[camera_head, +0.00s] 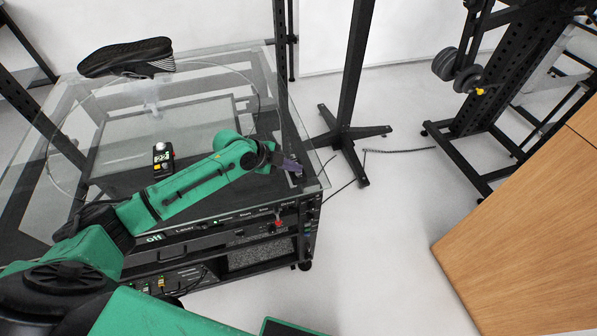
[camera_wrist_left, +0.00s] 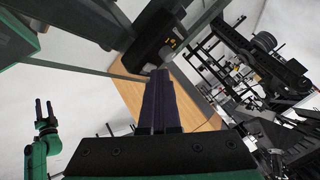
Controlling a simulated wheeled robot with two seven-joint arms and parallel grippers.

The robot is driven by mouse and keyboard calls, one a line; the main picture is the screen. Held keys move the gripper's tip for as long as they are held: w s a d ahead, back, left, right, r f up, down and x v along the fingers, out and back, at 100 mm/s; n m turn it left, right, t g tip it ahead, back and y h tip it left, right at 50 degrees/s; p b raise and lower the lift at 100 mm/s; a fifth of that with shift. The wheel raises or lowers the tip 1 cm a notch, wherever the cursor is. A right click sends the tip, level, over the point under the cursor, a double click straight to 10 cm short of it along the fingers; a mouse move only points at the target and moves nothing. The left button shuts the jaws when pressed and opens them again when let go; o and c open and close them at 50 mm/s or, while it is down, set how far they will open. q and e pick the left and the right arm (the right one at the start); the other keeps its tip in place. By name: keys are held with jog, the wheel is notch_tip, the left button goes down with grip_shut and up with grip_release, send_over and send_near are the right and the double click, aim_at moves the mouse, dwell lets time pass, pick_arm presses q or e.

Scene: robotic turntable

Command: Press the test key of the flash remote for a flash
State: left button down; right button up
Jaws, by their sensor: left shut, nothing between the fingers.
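My left gripper (camera_head: 292,166) is shut and empty at the front right corner of the glass-topped turntable. In the left wrist view its dark fingers (camera_wrist_left: 160,78) lie together and point at a black device (camera_wrist_left: 168,42) with small yellow marks, which looks like the flash remote. The fingertips look close to its lower end; I cannot tell whether they touch. In the head view the gripper mostly hides that spot.
A black shoe (camera_head: 127,57) sits on a clear stand at the back left of the turntable (camera_head: 225,68). A black post (camera_head: 287,80) rises beside the gripper. A black stand (camera_head: 347,135) and a wooden panel (camera_head: 530,230) are to the right. Open floor lies between.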

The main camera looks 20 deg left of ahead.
pick_arm(q)
jog(key=shift+r+p, duration=0.4)
jog(key=shift+r, duration=0.3)
notch_tip(320, 180, up, 5)
jog(key=p, duration=0.4)
jog(key=shift+r, duration=0.1)
dwell(0.4)
